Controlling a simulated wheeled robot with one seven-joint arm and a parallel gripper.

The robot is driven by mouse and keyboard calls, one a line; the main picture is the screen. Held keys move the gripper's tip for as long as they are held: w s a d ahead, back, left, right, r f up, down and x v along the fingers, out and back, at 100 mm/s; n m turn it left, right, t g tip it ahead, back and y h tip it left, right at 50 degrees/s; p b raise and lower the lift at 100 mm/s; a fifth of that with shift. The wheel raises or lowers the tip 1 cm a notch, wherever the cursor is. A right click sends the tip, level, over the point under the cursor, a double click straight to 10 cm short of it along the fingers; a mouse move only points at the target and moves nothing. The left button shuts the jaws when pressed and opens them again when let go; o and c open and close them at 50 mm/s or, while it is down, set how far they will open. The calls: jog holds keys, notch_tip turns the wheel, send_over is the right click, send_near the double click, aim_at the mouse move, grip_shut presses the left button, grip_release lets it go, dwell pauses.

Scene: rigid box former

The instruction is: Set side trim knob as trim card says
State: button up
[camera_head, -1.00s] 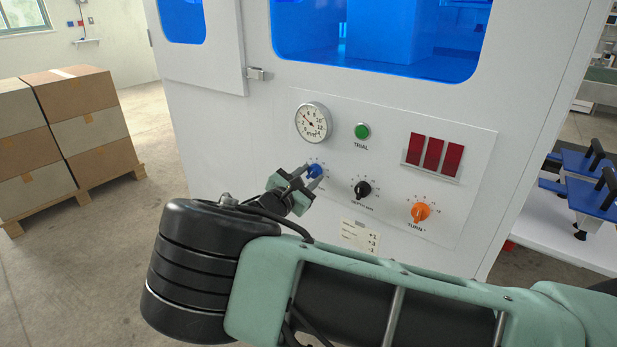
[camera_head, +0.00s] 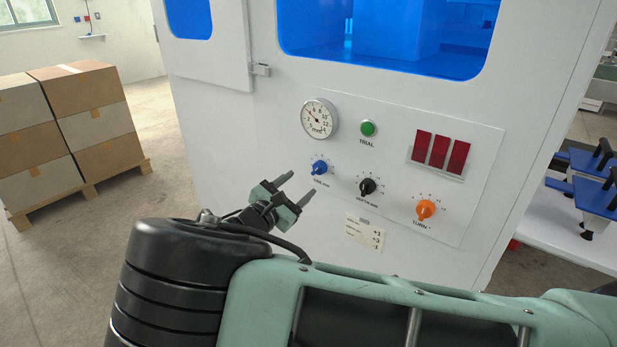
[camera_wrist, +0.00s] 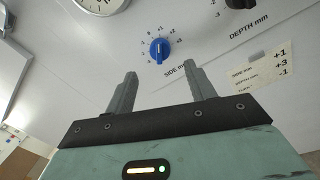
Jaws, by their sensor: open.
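The blue side trim knob (camera_head: 319,168) sits at the lower left of the machine's control panel; it also shows in the wrist view (camera_wrist: 159,48), with "SIDE" printed below it and scale numbers around it.
The black depth knob (camera_head: 367,187) and orange turn knob (camera_head: 425,209) are to the right of the blue knob. Above are a round dial gauge (camera_head: 319,118), a green TRIAL button (camera_head: 368,128) and red displays (camera_head: 438,152). Stacked boxes (camera_head: 90,120) stand at the left.

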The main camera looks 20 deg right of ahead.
jog(key=v, duration=1)
jog(key=s+d+f+m+g+y, duration=0.3)
jog(key=s+d+m+g+y, duration=0.25)
jog(key=s+d+g, duration=0.4)
jog(key=s+a+r+m+g+y, duration=0.1)
jog(key=s+r+m+y, duration=0.4)
jog(key=s, duration=0.5)
jog(key=s+a+r+m+g+y, duration=0.1)
jog(key=s+r+m+y, duration=0.4)
jog(key=s, duration=0.6)
notch_tip(320, 180, up, 16)
jog(key=n+p, duration=0.2)
jog(key=p, duration=1.2)
jog(key=shift+s+h+p, duration=0.3)
jog(key=shift+h+p, duration=0.05)
jog(key=shift+a+r, duration=0.1)
jog(key=shift+r, duration=0.05)
